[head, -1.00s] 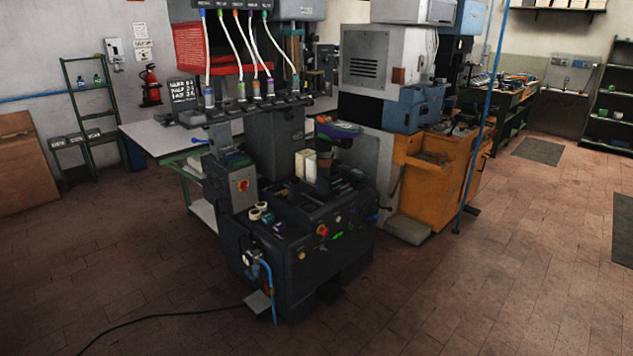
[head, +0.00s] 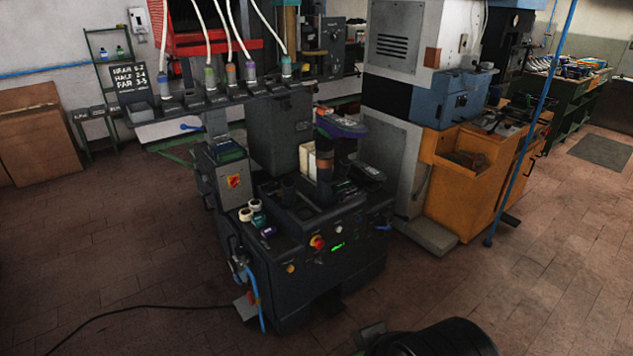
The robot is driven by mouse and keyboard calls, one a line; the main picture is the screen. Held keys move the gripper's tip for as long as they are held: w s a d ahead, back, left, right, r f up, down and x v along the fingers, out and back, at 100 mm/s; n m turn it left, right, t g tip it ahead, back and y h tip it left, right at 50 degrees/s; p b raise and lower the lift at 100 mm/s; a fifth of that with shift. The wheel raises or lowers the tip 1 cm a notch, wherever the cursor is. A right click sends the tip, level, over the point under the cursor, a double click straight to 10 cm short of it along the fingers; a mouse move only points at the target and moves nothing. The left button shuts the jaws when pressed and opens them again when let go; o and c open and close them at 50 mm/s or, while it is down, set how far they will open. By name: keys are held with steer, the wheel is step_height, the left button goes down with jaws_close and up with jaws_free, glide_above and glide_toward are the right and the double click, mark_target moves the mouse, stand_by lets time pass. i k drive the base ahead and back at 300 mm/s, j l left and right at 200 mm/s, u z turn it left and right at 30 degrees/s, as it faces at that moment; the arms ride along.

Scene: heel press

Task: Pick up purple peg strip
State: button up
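I cannot tell for sure which thing is the purple peg strip. A small purple piece (head: 268,231) lies on the left front of the dark heel press (head: 330,258), beside white-topped round pieces. A purple-collared tube end (head: 250,74) stands on the dark rack above the press. My gripper is not clearly in view. A black rounded part, probably of my arm, shows at the bottom edge, well apart from all three.
An orange cabinet (head: 475,185) and a grey machine (head: 395,140) stand right of the press. A blue vertical pole (head: 520,130) rises at the right. A black cable (head: 120,312) lies on the floor at left. The floor in front is mostly open.

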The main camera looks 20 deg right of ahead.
mark_target(353, 191)
steer(key=i+l+u, duration=0.35)
steer(key=l, duration=0.3)
steer(key=i+l+u, duration=0.1)
steer(key=l+u, duration=0.25)
steer(key=l, duration=0.3)
steer(key=i+l+u, duration=0.1)
steer(key=l+u, duration=0.25)
steer(key=l, duration=0.4)
steer(key=l+u, duration=0.4)
steer(key=l, duration=0.35)
steer(key=k+l+u, duration=0.1)
steer(key=l+u, duration=0.25)
steer(key=l, duration=0.4)
steer(key=k+l+u, duration=0.2)
steer(key=l+u, duration=0.15)
steer(key=l, duration=0.35)
steer(key=i+l, duration=0.1)
steer(key=i, duration=0.35)
